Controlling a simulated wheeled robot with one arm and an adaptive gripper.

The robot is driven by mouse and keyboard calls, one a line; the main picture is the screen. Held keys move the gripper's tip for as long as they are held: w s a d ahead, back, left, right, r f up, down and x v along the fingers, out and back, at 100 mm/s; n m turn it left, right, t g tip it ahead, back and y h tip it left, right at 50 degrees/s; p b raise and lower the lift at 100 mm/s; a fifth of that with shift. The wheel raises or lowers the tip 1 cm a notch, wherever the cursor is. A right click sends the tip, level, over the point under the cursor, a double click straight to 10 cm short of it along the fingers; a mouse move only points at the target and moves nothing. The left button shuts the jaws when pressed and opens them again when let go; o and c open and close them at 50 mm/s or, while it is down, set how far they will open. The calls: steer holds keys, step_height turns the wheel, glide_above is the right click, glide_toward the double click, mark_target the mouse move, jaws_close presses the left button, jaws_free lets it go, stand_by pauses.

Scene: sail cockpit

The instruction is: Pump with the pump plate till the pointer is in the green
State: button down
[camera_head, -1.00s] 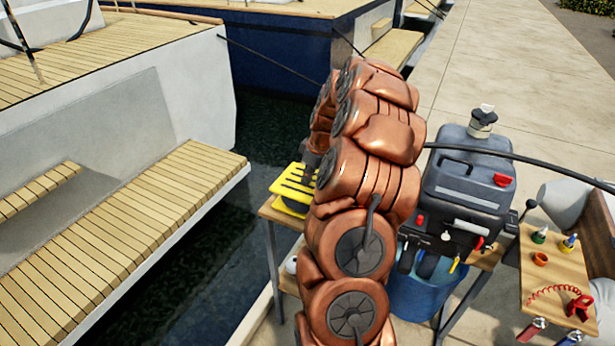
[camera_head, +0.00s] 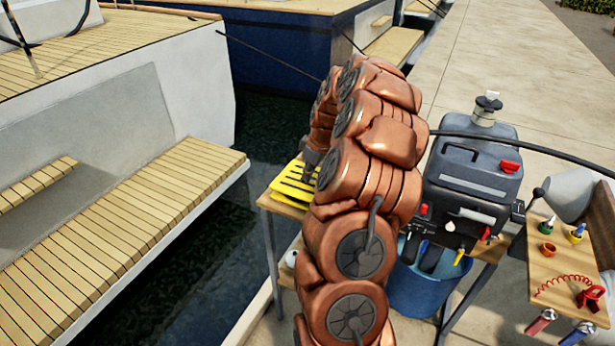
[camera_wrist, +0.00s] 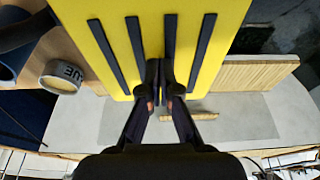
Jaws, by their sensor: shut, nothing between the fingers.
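The pump plate is a yellow plate with dark ribs (camera_head: 290,190). In the head view it sits on the wooden bench, left of my arm and partly hidden by it. In the wrist view the yellow plate (camera_wrist: 213,70) fills the upper middle. I cannot make out a gauge with a pointer or a green zone in either view.
A dark grey tank unit (camera_head: 472,175) stands right of my arm, above a blue bucket (camera_head: 417,285). A side board (camera_head: 560,262) holds small pots and a red coiled cord. Water lies to the left.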

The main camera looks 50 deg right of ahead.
mark_target(316, 184)
steer(key=a+b+v, duration=0.1)
steer(key=b+v, duration=0.1)
steer(key=v, duration=1.1)
steer(key=shift+w+d+r, duration=0.2)
steer(key=shift+w+d, duration=0.15)
